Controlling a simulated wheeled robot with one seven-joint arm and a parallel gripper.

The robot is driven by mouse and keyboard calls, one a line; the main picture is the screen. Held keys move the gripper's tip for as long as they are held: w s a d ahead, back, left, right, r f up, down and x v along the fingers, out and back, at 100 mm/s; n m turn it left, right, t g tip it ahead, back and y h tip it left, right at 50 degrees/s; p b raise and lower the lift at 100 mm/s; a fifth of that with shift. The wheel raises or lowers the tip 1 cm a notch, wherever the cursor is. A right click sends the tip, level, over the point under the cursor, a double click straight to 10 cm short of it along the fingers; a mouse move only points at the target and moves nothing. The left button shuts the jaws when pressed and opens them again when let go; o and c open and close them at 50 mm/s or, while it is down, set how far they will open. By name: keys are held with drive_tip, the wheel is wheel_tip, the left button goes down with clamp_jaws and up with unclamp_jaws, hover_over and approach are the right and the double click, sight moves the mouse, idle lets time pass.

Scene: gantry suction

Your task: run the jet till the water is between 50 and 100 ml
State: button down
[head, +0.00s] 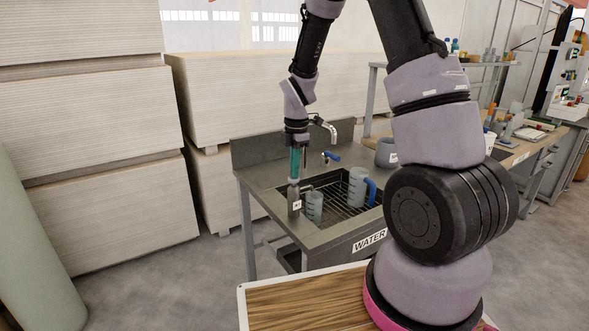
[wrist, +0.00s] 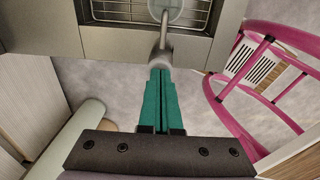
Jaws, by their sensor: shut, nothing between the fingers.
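The grey jet fixture (head: 294,203) stands at the sink's front left edge, with a small white label. Its rounded top (wrist: 162,58) and thin spout show in the wrist view, the spout reaching over a clear beaker (wrist: 172,10). That beaker (head: 315,206) stands in the basin beside the jet; its water level is too small to read. My gripper (head: 294,180) points down with teal fingers shut and empty, right at the jet's top. In the wrist view the fingertips (wrist: 160,72) meet or overlap the jet's top; I cannot tell whether they press it.
A clear jug with a blue handle (head: 357,188) stands on the basin's rack (head: 336,199). A tap with a blue lever (head: 332,157) and a grey pot (head: 386,152) are behind. A WATER sign (head: 369,241) is on the sink's front. Stacked boards (head: 95,130) stand left.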

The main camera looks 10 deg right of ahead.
drive_tip(key=shift+f, duration=0.9)
drive_tip(key=shift+s+f, duration=0.2)
drive_tip(key=shift+s, duration=0.05)
idle(1.8)
